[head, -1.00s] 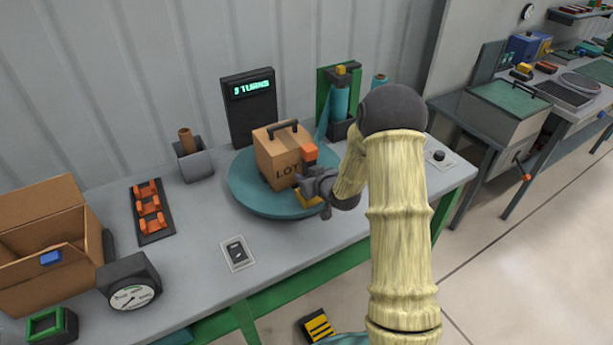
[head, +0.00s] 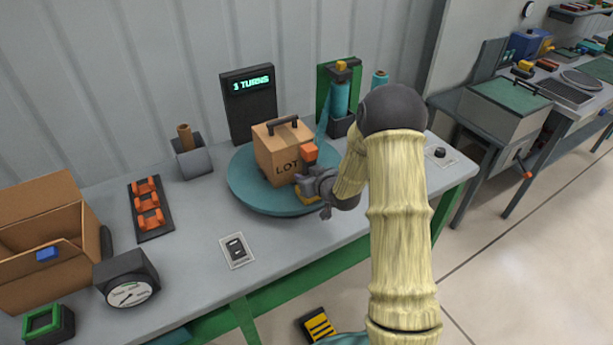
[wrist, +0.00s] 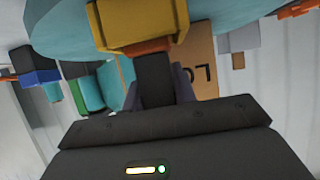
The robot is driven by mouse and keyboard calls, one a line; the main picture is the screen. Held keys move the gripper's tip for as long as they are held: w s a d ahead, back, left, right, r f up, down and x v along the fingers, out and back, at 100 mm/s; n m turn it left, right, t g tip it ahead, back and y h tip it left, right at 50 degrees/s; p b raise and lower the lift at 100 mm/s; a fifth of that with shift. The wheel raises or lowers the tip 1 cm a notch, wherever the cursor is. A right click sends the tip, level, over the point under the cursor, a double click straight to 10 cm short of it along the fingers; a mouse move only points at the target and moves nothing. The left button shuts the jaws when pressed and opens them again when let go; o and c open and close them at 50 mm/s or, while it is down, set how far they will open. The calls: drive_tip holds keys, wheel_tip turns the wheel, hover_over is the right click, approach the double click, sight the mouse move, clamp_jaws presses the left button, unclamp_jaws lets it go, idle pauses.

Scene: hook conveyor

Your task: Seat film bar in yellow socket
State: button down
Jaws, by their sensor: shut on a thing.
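The yellow socket (head: 307,197) is at the front edge of the teal turntable, largely hidden by my gripper in the head view. In the wrist view the socket (wrist: 135,27) is large at the top, just beyond my fingertips. My gripper (wrist: 160,95) is shut on a dark bar (wrist: 155,78), which I take as the film bar. An orange strip (wrist: 150,47) shows between bar and socket. I cannot tell whether the bar is fully in the socket. In the head view my gripper (head: 308,182) is beside the LOT box, with an orange block (head: 309,153) just above it.
The LOT carton (head: 276,154) stands on the turntable (head: 250,197), close behind my gripper. The teal film roll (head: 340,97) stands on a green holder behind. A turns display (head: 249,100) stands at the back. The bench front around the switch plate (head: 237,250) is clear.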

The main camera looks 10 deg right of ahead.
drive_tip(key=c, duration=1.1)
unclamp_jaws()
drive_tip(key=shift+o, duration=0.2)
drive_tip(key=shift+s, duration=0.1)
drive_tip(key=b+v, duration=0.2)
drive_tip(key=v, duration=1.5)
drive_tip(key=shift+s, duration=0.1)
drive_tip(key=s+a+m+g+h, duration=0.1)
drive_tip(key=s+g, duration=0.3)
drive_tip(key=s, duration=0.4)
drive_tip(key=s+a+m+g+h, duration=0.2)
drive_tip(key=s+g, duration=0.3)
drive_tip(key=s, duration=0.3)
drive_tip(key=shift+a+f+m+g+h, duration=0.2)
drive_tip(key=shift+a+m+g+h, duration=0.1)
drive_tip(key=shift+a+h, duration=0.3)
